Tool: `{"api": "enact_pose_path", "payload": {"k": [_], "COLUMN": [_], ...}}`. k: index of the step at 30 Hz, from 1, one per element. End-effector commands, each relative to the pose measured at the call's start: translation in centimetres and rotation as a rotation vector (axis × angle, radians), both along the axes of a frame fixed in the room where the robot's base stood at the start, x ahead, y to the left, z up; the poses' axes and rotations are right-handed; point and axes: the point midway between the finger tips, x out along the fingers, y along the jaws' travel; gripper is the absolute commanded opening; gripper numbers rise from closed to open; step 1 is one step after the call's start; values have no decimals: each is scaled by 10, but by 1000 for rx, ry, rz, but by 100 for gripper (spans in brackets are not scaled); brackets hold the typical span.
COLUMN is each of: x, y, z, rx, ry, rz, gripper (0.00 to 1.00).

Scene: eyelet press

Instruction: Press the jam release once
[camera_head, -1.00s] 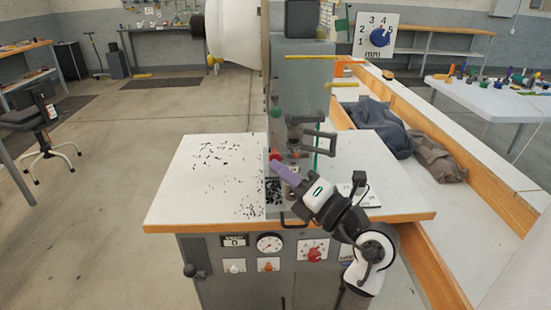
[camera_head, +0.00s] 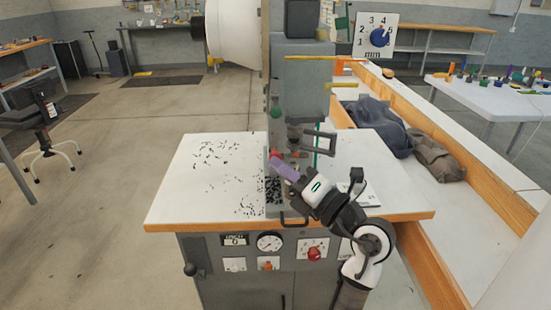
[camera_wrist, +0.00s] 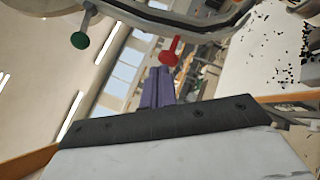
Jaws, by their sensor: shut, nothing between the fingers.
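My gripper (camera_head: 275,161) is over the press table with its purple fingers together and nothing held; the fingers also show in the wrist view (camera_wrist: 157,88). A red knob (camera_wrist: 172,50) on a short stem is just beyond and slightly right of the fingertips in the wrist view. In the head view the red knob (camera_head: 275,153) shows at the fingertips. I cannot tell whether they touch. A green knob (camera_wrist: 79,40) sticks out farther left in the wrist view; it is above the red one in the head view (camera_head: 277,112). No readable label shows which control is the jam release.
The grey press column (camera_head: 303,85) and a dark handle frame (camera_head: 320,143) stand close to my gripper. Small black bits lie on the white tabletop (camera_head: 180,190). The front panel has a gauge (camera_head: 269,242) and a red dial (camera_head: 314,252). Dark cloth (camera_head: 380,125) lies on the right bench.

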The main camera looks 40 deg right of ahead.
Motion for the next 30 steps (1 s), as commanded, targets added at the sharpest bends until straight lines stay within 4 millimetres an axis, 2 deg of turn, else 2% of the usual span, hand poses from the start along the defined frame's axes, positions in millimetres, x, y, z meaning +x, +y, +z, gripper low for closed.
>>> {"api": "enact_pose_path", "payload": {"k": [30], "x": [9], "y": [-6], "z": [0], "rx": [1], "ry": [0], "rz": [0], "gripper": [0]}}
